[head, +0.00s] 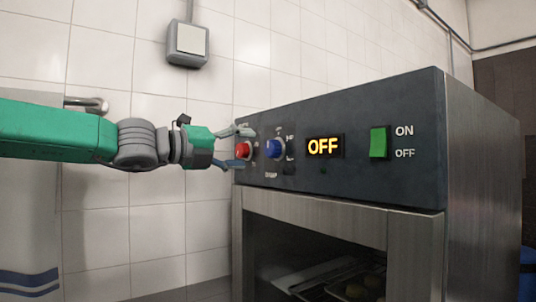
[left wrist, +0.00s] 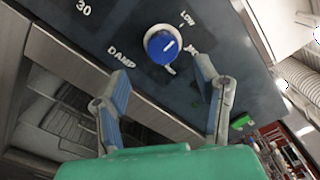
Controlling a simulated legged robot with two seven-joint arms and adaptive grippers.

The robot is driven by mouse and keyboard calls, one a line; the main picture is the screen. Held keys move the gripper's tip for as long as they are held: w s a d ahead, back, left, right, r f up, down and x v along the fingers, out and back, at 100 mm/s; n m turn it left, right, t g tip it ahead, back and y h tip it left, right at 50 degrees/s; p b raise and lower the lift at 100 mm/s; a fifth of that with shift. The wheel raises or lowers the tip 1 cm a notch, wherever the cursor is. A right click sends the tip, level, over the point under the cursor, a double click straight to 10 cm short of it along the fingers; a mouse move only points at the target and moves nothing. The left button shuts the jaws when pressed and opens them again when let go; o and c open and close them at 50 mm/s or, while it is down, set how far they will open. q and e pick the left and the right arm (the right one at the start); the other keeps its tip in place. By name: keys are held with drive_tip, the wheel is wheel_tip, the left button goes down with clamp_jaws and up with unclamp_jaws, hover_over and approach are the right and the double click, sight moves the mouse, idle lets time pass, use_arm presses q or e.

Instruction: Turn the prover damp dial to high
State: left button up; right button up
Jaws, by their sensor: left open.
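The blue damp dial (head: 275,149) is on the dark control panel of the prover, right of a red dial (head: 243,150). In the left wrist view the blue dial (left wrist: 158,46) has a white pointer line towards the right. The words DAMP and LOW show beside it; another label is partly hidden by a fingertip. My left gripper (head: 241,147) comes in from the left, at the red dial in the head view. In the left wrist view its two fingers (left wrist: 162,68) are spread and empty, with the blue dial just beyond and between their tips. My right gripper is out of view.
The panel also has a lit display (head: 324,146) reading OFF and a green switch (head: 378,142) marked ON and OFF. Below, the open prover chamber holds trays (head: 335,282). A grey box (head: 188,43) is on the tiled wall above.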

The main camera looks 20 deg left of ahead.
sight(268, 150)
use_arm(q)
drive_tip(key=x, duration=0.7)
drive_tip(key=shift+w+d+r, duration=0.1)
drive_tip(key=shift+d, duration=0.2)
drive_tip(key=shift+w+a, duration=0.1)
drive_tip(key=shift+a, duration=0.1)
drive_tip(key=c, duration=1)
drive_tip(key=shift+d, duration=0.1)
drive_tip(key=shift+c, duration=0.7)
